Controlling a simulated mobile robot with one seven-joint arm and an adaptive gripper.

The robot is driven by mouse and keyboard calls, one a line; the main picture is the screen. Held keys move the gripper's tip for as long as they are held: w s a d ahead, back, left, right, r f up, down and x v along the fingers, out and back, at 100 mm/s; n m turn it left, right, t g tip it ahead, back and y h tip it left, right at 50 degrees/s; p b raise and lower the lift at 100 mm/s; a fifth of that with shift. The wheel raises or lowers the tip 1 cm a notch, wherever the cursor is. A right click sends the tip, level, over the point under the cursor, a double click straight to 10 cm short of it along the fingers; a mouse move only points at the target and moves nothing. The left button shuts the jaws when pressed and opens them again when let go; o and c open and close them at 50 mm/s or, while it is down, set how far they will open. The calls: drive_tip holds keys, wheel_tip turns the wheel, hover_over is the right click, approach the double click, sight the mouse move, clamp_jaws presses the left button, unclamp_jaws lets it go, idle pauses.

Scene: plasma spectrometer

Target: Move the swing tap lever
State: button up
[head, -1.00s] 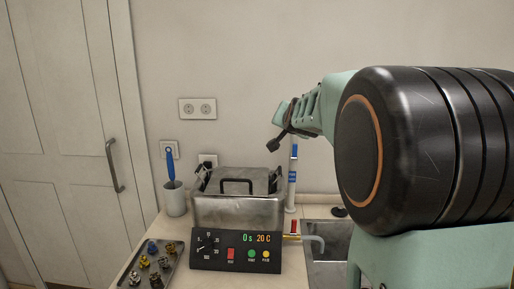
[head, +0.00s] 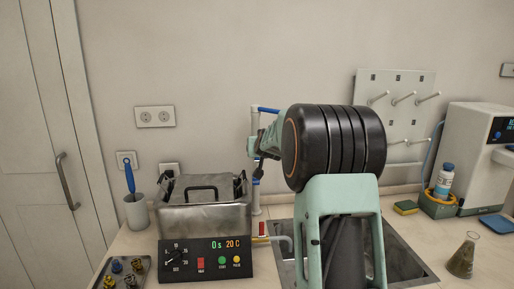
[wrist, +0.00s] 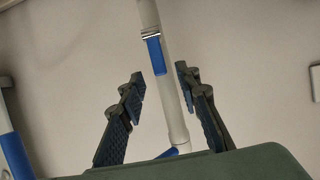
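A white upright pipe (head: 256,196) with blue parts stands behind the sink, beside the metal bath. In the wrist view the pipe (wrist: 172,100) carries a blue lever-like piece (wrist: 155,56) below a metal band. A red handle (head: 262,229) sits on a small brass tap with a curved spout, by the bath's front right. I cannot tell for certain which is the swing tap lever. My gripper (wrist: 160,84) is open, its fingers on either side of the pipe in the picture; depth to it is unclear. In the head view my arm partly hides the gripper and pipe.
The metal bath (head: 204,219) with a black-handled lid and control panel (head: 204,260) stands left of the sink (head: 400,262). A brush cup (head: 136,212) stands farther left. A peg board (head: 395,110), yellow sponge (head: 406,207), flask (head: 463,257) and white instrument (head: 480,140) are to the right.

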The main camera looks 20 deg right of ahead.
drive_tip(key=shift+p+x, duration=0.5)
drive_tip(key=shift+x, duration=1.75)
clamp_jaws()
